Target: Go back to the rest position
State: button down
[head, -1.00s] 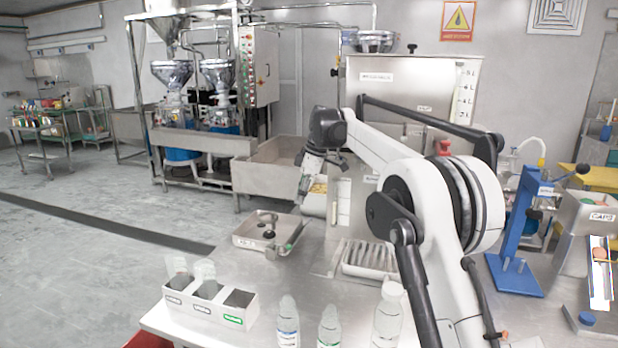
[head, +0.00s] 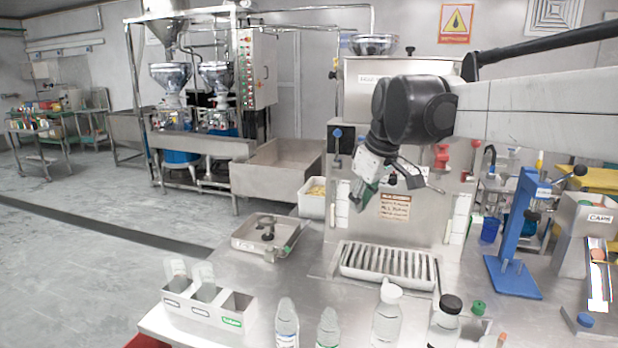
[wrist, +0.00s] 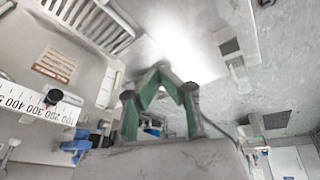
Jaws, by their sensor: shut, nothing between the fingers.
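My gripper (head: 362,199) shows in the head view in the air in front of the grinder machine, above and behind the slotted drip tray (head: 388,268). In the wrist view its green fingers (wrist: 160,70) meet at the tips with nothing between them. My arm comes in from the right edge of the head view.
The steel machine (head: 440,160) with its brown label stands behind my gripper. A metal tray (head: 245,243) lies at the left of the table. A white three-part box (head: 195,318) and several bottles line the front. A blue press (head: 515,240) stands at the right.

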jog(key=s+d+f+m+t, duration=0.1)
jog(key=s+d+f+m, duration=0.2)
jog(key=s, duration=0.6)
jog(key=s+d+f+m+t+h, duration=0.1)
jog(key=s+d+f+m, duration=0.2)
jog(key=s+f, duration=0.3)
jog(key=s+d+f+m+t+h, duration=0.1)
jog(key=s+f, duration=0.4)
jog(key=s, duration=0.7)
jog(key=shift+d+m, duration=0.9)
jog(key=shift+d, duration=0.15)
jog(key=c, duration=2.5)
grip_release()
jog(key=shift+s, duration=0.1)
